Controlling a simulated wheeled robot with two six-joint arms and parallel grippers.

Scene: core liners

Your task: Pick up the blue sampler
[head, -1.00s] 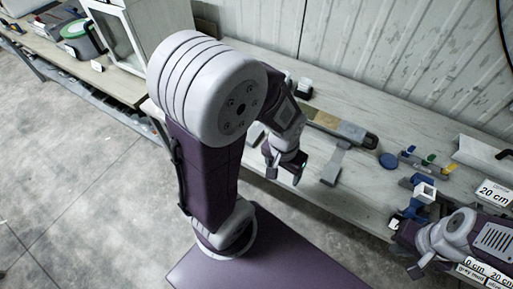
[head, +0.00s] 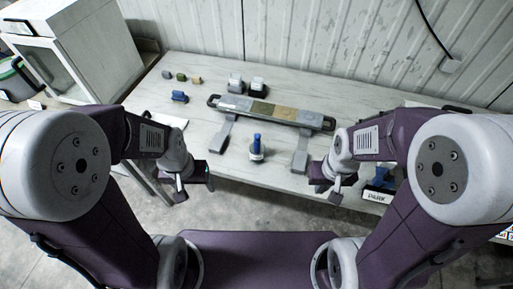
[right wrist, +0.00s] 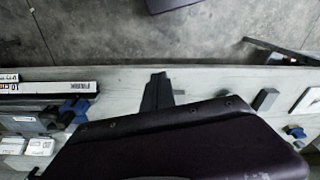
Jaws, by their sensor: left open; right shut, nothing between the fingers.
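A blue upright piece (head: 257,143), which looks like the blue sampler, stands on a small round white base near the middle of the table's front part. My left gripper (head: 195,183) is open and empty, in front of the table edge and to the left of the blue piece. My right gripper (head: 332,192) is shut and empty, low and to the right of the blue piece. Its dark closed fingers also show in the right wrist view (right wrist: 157,90). Neither gripper touches the blue piece.
A long core tray (head: 270,110) with grey, green and tan sections lies behind the blue piece, with grey stands (head: 219,136) at both sides. Another blue object (head: 180,97) and several small blocks are at the left.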

